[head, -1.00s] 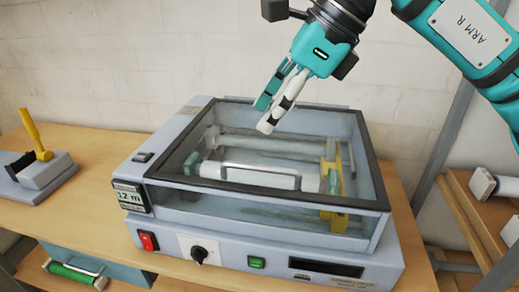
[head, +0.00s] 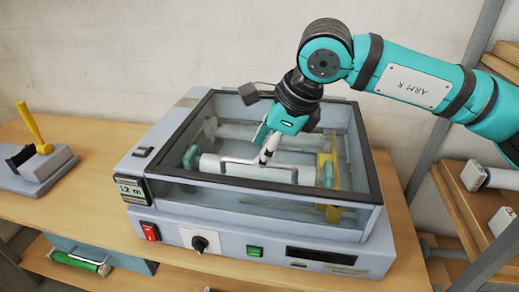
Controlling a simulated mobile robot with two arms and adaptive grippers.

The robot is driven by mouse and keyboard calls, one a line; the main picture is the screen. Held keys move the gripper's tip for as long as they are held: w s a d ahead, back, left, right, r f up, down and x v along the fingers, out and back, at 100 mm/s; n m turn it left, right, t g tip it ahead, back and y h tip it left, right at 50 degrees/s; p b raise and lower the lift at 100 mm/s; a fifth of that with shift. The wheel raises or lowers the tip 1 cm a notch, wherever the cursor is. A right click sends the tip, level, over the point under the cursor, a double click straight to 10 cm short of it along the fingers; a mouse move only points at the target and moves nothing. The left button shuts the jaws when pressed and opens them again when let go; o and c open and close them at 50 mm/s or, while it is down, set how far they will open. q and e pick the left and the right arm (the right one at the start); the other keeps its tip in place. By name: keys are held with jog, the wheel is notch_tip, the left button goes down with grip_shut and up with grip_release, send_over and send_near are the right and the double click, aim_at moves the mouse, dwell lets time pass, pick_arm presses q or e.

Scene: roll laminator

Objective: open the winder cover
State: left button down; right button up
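The laminator (head: 205,225) is a pale grey box on the wooden table, with a dark-rimmed, see-through upper housing (head: 370,165). Inside it I see a white rounded, roll-like part (head: 212,166) with a grey bar handle (head: 243,160) along it. I cannot tell whether this part or the dark-rimmed top is the winder cover. My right gripper (head: 267,157) points down within the rim's outline, its fingertips at the middle of the bar handle. The fingers overlap in this view, so whether they touch or grip the bar is unclear. My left gripper is not in view.
The front panel has a red switch (head: 150,231), a black knob (head: 200,243) and a green button (head: 255,251). A yellow-handled tool (head: 33,128) stands at the left. A green-handled roller (head: 78,263) lies below. Wooden shelves (head: 480,205) stand at the right.

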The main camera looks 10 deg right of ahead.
jog(key=shift+x, duration=1.55)
jog(key=shift+c, duration=0.2)
grip_shut()
jog(key=shift+r, duration=0.1)
